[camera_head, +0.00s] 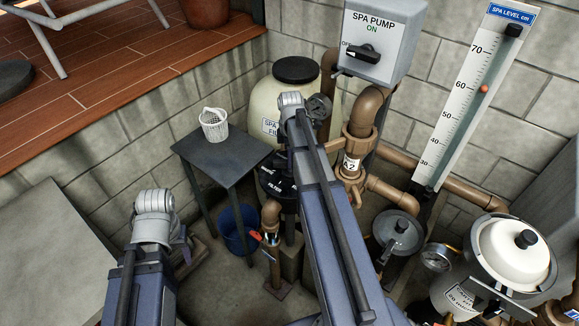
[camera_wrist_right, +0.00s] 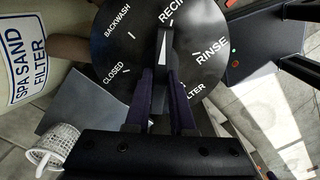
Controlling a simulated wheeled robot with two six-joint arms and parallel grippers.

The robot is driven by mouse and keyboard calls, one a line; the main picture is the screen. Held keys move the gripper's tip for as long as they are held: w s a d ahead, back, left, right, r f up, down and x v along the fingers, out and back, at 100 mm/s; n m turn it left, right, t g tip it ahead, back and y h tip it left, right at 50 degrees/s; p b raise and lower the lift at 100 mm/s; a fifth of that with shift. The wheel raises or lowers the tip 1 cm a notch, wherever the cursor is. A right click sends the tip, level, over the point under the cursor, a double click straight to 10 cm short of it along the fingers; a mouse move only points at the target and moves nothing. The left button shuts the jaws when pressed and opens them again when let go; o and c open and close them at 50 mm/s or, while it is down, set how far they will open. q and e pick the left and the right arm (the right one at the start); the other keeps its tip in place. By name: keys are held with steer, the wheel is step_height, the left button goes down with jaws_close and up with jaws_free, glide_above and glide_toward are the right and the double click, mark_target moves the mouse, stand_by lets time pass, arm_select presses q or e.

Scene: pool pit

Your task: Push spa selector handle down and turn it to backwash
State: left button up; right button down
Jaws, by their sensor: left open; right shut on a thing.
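The spa selector dial (camera_wrist_right: 185,20) is a black disc with white words, filling the top of the right wrist view; it also shows in the head view (camera_head: 272,184), partly behind my right arm. BACKWASH is at its upper left, CLOSED at left, RINSE at right, FILTER at lower right. The dark selector handle (camera_wrist_right: 163,45) has a white pointer aimed up, just left of the cut-off word RECIRC. My right gripper (camera_wrist_right: 162,88) is shut on the handle. In the head view my left arm is at lower left; its gripper fingers are hidden.
The spa sand filter tank (camera_head: 268,108) stands behind the dial. A dark table (camera_head: 215,155) with a white basket (camera_head: 214,124) is to its left, a blue bucket (camera_head: 238,230) below. Brown pipes (camera_head: 365,120) and a white-lidded pot (camera_head: 515,255) crowd the right.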

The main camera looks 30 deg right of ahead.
steer(key=n, duration=0.5)
steer(key=shift+n, duration=0.4)
steer(key=n, duration=0.4)
steer(key=c, duration=0.6)
jaws_free()
steer(key=shift+c, duration=0.2)
step_height(320, 180, up, 7)
steer(key=p, duration=0.7)
steer(key=shift+r, duration=0.1)
